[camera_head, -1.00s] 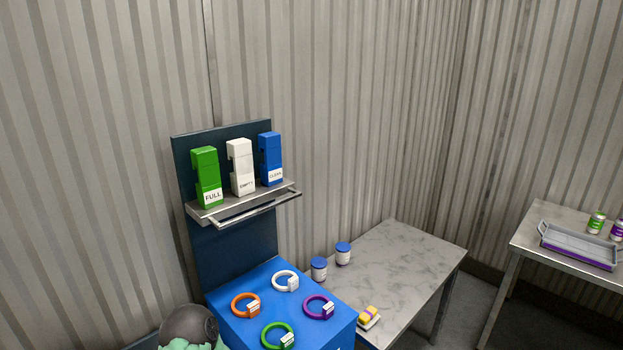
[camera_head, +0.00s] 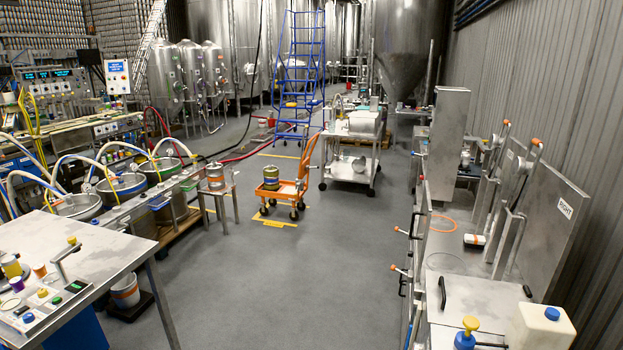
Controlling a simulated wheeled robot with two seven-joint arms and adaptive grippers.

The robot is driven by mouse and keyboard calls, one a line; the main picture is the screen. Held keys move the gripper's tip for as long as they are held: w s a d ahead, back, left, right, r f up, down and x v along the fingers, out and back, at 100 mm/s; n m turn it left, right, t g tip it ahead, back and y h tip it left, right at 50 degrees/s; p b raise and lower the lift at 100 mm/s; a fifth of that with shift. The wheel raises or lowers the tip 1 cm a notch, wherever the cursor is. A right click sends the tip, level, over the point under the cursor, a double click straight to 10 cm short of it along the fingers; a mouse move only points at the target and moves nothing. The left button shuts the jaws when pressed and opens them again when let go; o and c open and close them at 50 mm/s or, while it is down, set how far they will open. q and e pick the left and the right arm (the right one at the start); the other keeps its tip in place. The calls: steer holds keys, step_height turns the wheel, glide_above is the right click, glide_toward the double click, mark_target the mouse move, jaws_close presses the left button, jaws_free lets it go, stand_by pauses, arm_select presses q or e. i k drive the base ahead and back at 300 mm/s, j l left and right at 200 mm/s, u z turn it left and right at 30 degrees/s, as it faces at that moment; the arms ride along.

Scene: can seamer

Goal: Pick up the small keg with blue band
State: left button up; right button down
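No small keg is clearly marked by a blue band at this distance. A small keg (camera_head: 271,177) with coloured bands stands upright on the orange cart (camera_head: 283,191) in mid-floor; its band colours are too small to tell surely. Another small keg (camera_head: 215,177) with a reddish band stands on a low metal stand (camera_head: 218,194) to its left. Larger kegs, including one with a blue rim (camera_head: 122,186) and one with a green rim (camera_head: 164,168), stand in a row at the left under hoses. Neither of my grippers is in view.
Open grey floor (camera_head: 270,270) lies in the middle. A metal table (camera_head: 100,240) with small items is at the near left. Metal machinery (camera_head: 470,270) lines the right. A white trolley (camera_head: 350,150) and a blue ladder (camera_head: 300,75) stand farther back.

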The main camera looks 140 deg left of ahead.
mark_target(271, 173)
steer(key=u, duration=4.95)
steer(key=i+u, duration=0.1)
steer(key=i, duration=5.65)
steer(key=i+l+u, duration=0.1)
steer(key=i, duration=0.45)
steer(key=i+l+u, duration=0.1)
steer(key=i, duration=0.45)
steer(key=i+l+u, duration=0.1)
steer(key=i, duration=0.45)
steer(key=i+l+u, duration=0.1)
steer(key=i+l, duration=0.2)
steer(key=i, duration=0.25)
steer(key=i+l+u, duration=0.3)
steer(key=i, duration=0.25)
